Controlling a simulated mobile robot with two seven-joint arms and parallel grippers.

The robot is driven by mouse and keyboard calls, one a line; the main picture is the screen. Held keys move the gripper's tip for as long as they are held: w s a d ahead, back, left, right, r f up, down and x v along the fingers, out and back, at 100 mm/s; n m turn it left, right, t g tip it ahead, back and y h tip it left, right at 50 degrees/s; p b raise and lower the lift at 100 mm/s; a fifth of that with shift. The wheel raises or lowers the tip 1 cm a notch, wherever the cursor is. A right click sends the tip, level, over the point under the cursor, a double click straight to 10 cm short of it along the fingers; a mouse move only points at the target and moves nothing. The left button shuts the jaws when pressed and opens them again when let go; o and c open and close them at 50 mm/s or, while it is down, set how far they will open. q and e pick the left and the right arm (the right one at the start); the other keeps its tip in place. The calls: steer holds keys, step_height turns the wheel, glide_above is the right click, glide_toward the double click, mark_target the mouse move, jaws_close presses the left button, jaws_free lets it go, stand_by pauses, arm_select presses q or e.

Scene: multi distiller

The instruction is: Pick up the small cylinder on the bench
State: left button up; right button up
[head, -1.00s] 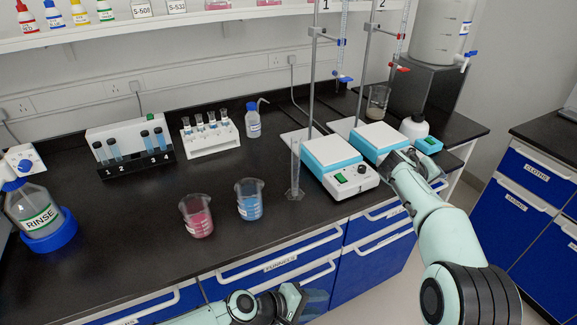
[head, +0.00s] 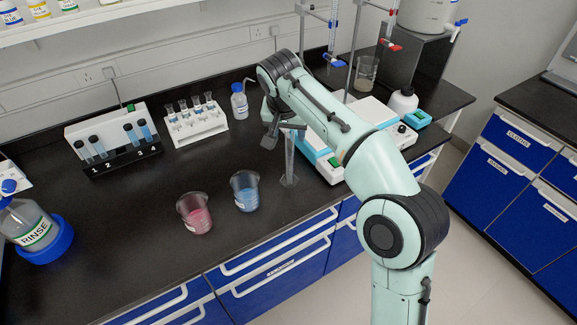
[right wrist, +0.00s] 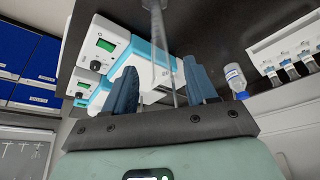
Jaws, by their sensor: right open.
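The small cylinder (head: 289,168) is a clear, slim glass measuring cylinder, upright on the black bench, left of the white and blue hotplates. My right gripper (head: 280,133) is at its upper part in the head view. In the right wrist view the open fingers of my right gripper (right wrist: 160,88) stand either side of the line of the cylinder (right wrist: 158,40), which shows ahead between them. I cannot tell whether the cylinder's top is between the fingers or beyond them. My left gripper is not in view.
A blue beaker (head: 245,192) and a pink beaker (head: 195,214) stand left of the cylinder. A tube rack (head: 195,130) and wash bottle (head: 239,104) are behind. Hotplates (head: 322,158) with upright stands are close on the right.

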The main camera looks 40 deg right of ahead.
mark_target(290, 144)
steer(key=shift+x, duration=0.95)
steer(key=shift+b+x, duration=0.7)
steer(key=shift+x, duration=1.95)
steer(key=shift+a, duration=0.1)
jaws_close()
